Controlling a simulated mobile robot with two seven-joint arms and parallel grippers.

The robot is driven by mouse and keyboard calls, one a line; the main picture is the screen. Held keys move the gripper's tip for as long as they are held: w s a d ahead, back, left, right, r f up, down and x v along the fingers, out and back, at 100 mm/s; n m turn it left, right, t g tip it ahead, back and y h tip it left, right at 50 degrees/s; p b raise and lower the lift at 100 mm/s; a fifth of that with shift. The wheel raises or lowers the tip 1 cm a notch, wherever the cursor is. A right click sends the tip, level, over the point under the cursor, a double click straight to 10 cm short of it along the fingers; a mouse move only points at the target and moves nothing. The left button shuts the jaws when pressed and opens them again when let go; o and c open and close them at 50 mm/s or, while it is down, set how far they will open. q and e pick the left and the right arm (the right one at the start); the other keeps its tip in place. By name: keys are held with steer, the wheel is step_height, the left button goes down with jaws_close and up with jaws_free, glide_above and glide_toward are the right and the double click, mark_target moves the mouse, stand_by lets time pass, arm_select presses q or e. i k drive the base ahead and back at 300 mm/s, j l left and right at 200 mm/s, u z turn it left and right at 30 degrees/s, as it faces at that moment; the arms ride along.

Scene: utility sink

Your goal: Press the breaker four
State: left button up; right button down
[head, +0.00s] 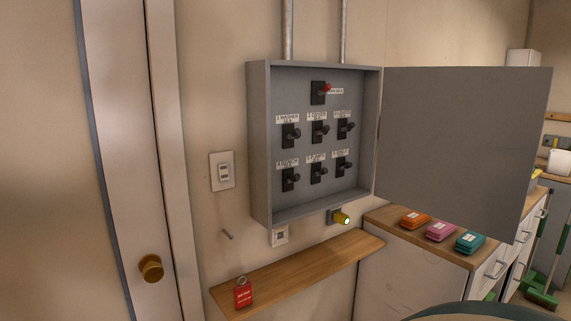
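An open grey breaker box (258,150) hangs on the wall, its door (460,140) swung out to the right. The upper row has a left (290,135), a middle (319,132) and a right breaker (344,128). The lower row has a left (290,179), a middle (318,172) and a right breaker (343,166). The labels above them are too small to read surely, so I cannot confirm which is four. Neither gripper is in view.
A wooden shelf (310,265) below the box holds a red tag or padlock (242,292). A yellow-ended knob (341,218) sticks out under the box. A counter (390,217) with orange, pink and teal packs stands right, and a door (110,150) left.

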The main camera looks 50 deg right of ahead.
mark_target(294, 180)
steer(key=i+l, duration=0.1)
steer(key=l, duration=0.45)
steer(key=i+l+u, duration=0.1)
steer(key=l, duration=0.45)
steer(key=l+z, duration=0.1)
steer(key=l, duration=0.75)
steer(key=k, duration=0.05)
